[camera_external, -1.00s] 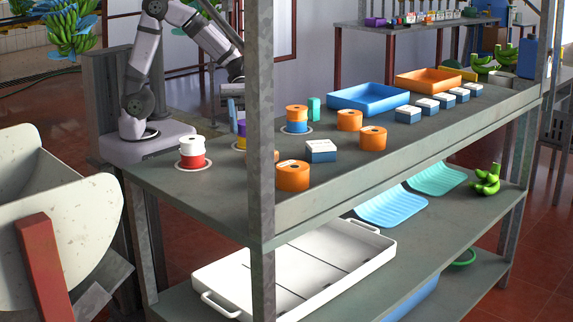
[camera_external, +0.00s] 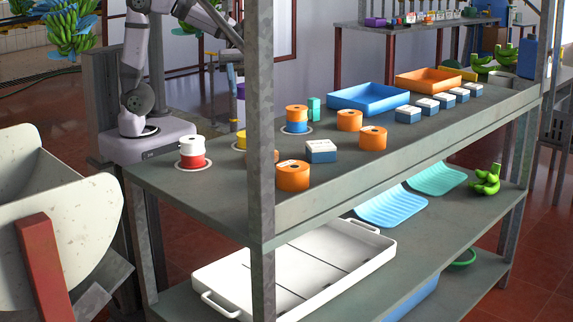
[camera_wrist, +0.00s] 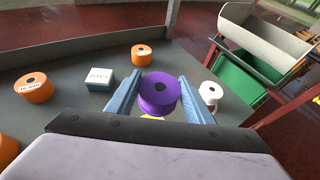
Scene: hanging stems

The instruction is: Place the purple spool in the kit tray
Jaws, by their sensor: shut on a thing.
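The purple spool (camera_wrist: 159,93) sits between the two blue fingers of my gripper (camera_wrist: 161,90), which is shut on it, in the wrist view. In the external view a sliver of the purple spool (camera_external: 241,91) shows beside the front post, held well above the bench. My gripper is mostly hidden by that post there. A yellow spool (camera_external: 240,139) stands on a pale disc below it. A blue open tray (camera_external: 370,99) and an orange open tray (camera_external: 428,81) sit on the bench to the right. Which one is the kit tray I cannot tell.
A white-over-red spool stack (camera_external: 192,152) and an orange-over-blue stack (camera_external: 297,119) stand on discs. Loose orange spools (camera_external: 293,176), a blue-white box (camera_external: 321,151) and a green cylinder (camera_external: 313,108) stand nearby. The metal post (camera_external: 260,150) rises at the bench's front edge.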

